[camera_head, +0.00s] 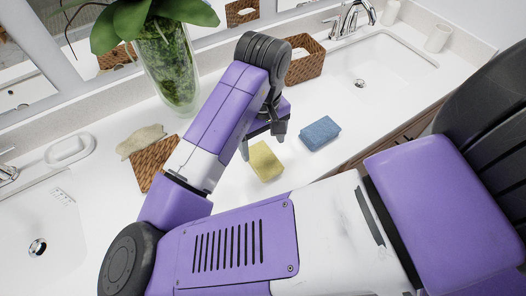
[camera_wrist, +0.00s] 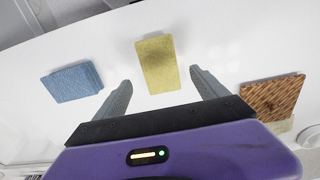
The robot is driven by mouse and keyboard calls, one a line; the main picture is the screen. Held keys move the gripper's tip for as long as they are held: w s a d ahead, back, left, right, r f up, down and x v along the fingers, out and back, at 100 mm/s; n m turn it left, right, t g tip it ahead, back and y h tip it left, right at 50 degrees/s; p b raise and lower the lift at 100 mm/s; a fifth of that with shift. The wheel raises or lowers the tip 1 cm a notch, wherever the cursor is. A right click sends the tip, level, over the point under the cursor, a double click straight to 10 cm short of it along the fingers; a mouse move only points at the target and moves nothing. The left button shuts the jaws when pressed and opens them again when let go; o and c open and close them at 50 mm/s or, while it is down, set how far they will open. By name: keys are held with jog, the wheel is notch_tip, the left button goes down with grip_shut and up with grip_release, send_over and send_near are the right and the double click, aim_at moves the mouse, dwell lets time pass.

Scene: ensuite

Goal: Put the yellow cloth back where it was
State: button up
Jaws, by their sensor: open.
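The yellow cloth (camera_head: 266,161) is a flat folded block lying on the white counter, just below my gripper in the head view. In the wrist view the yellow cloth (camera_wrist: 158,63) lies beyond and between my fingers, apart from them. My gripper (camera_head: 263,143) is open and empty, pointing down over the counter; its two grey fingers also show in the wrist view (camera_wrist: 161,83). A folded blue cloth (camera_head: 320,133) lies to the right of the yellow one, and in the wrist view the blue cloth (camera_wrist: 73,82) is at left.
A glass vase (camera_head: 168,75) with a plant and another woven basket (camera_head: 305,62) stand behind. Sinks lie at right (camera_head: 375,62) and left (camera_head: 38,230). Counter around the yellow cloth is clear.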

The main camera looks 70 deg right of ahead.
notch_tip(320, 180, up, 5)
jog(key=s+d+r+h, duration=0.1)
jog(key=d+r+h, duration=0.35)
jog(key=d, duration=0.45)
jog(key=s+d+r+h, duration=0.1)
jog(key=d+r+h, duration=0.3)
jog(key=d, duration=0.5)
jog(key=w+d+r+n+t+h, duration=0.3)
jog(key=w+r+n+t+h, duration=0.3)
jog(key=r, duration=0.3)
jog(key=w+a+f+n+t, duration=0.2)
jog(key=w+a+n+t, duration=0.1)
jog(key=w+a+t, duration=0.15)
jog(key=n+t+y, duration=0.4)
jog(key=t+y, duration=0.1)
jog(key=y, duration=0.4)
send_over(263, 158)
jog(key=w, duration=0.6)
notch_tip(263, 158, down, 12)
jog(key=s+a+f+m+y, duration=0.2)
jog(key=s+a+m, duration=0.1)
jog(key=s+a, duration=0.5)
jog(key=s+a+f+m+y, duration=0.2)
jog(key=s+a+m+y, duration=0.1)
jog(key=s+a, duration=0.6)
jog(key=shift+s+f+g, duration=0.2)
jog(key=shift+s+g, duration=0.15)
jog(key=shift+s, duration=0.2)
